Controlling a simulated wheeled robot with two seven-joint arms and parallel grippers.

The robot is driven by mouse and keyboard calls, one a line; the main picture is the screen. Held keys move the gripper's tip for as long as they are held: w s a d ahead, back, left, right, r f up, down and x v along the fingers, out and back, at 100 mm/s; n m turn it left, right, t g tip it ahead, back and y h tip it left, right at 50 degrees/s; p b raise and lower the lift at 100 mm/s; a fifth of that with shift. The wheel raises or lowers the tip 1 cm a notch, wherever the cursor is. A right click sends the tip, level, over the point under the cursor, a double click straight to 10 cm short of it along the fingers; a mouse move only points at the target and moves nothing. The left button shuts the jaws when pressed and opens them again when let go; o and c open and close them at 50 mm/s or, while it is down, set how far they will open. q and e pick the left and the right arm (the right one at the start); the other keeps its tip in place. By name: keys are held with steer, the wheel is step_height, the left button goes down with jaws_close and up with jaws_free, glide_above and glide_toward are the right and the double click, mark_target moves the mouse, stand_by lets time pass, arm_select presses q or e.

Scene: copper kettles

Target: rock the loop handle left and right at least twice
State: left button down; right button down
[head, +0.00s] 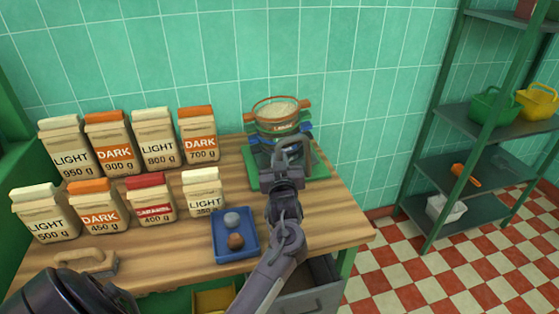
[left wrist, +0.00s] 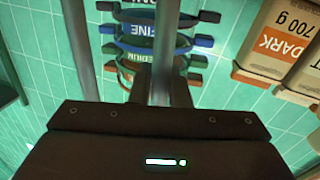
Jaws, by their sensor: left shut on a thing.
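A stack of ring sieves stands at the back of the wooden table, with a copper-coloured sieve (head: 282,113) of pale grains on top. In the left wrist view the stack shows upside down, with a blue ring (left wrist: 150,38) marked FINE and another marked MEDIUM. A grey loop handle (head: 291,150) stands in front of the stack. In the left wrist view its grey bar (left wrist: 167,50) runs down between my fingers. My left gripper (head: 286,172) is shut on it, and the fingers hide the gripped part. My right gripper is not in view.
Several labelled bags (head: 108,148) stand on the left of the table (head: 165,232). A blue tray (head: 236,252) with two small lumps lies near the front edge. A wooden handled tool (head: 85,262) lies front left. A shelf rack (head: 470,158) stands at the right.

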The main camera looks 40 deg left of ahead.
arm_select(q)
steer(key=m+p, duration=0.1)
steer(key=p, duration=0.1)
steer(key=w+d+r+m+p, duration=0.1)
steer(key=p, duration=0.1)
steer(key=shift+w+d+r, duration=0.1)
steer(key=shift+w+r, duration=0.05)
steer(key=shift+r, duration=0.15)
steer(key=shift+w+d+f+m+g+p, duration=0.3)
steer(key=shift+w+m+p, duration=0.1)
steer(key=shift+m, duration=0.1)
steer(key=shift+s, duration=0.1)
steer(key=c, duration=1.4)
jaws_free()
steer(key=shift+c, duration=0.2)
steer(key=b+v, duration=0.1)
steer(key=v, duration=0.6)
steer(key=shift+s+d, duration=0.2)
steer(key=shift+s, duration=0.1)
